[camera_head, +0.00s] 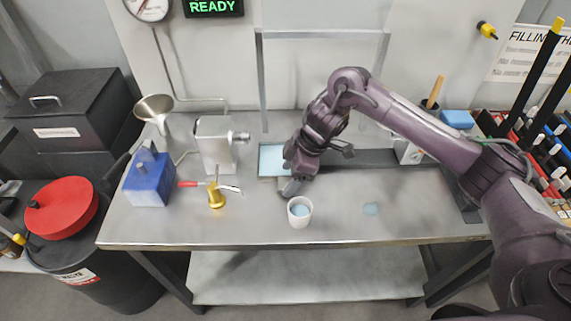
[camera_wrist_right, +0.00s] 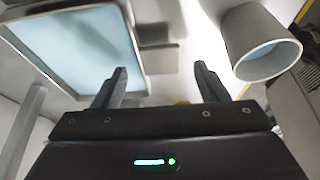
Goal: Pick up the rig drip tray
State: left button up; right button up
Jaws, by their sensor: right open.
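The rig drip tray (camera_head: 271,175) appears to be the shallow rectangular tray with a pale blue inside, on the bench in the head view. My right arm partly covers its right side. In the right wrist view the tray (camera_wrist_right: 136,70) fills the upper left, and a small flat tab (camera_wrist_right: 157,58) sticks out from its edge. My right gripper (camera_head: 292,186) is low over the bench at the tray's front right. In the wrist view the right gripper (camera_wrist_right: 160,82) is open and empty, with the tab just beyond its fingertips. My left gripper is out of view.
A white cup (camera_head: 299,218) with blue contents stands close in front of the right gripper. A brass stand (camera_head: 216,198) with a red-handled lever and a blue block (camera_head: 150,183) are to the left.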

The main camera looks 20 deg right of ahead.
jog(key=shift+x, duration=1.1)
jog(key=c, duration=1.3)
jog(key=shift+r, duration=0.1)
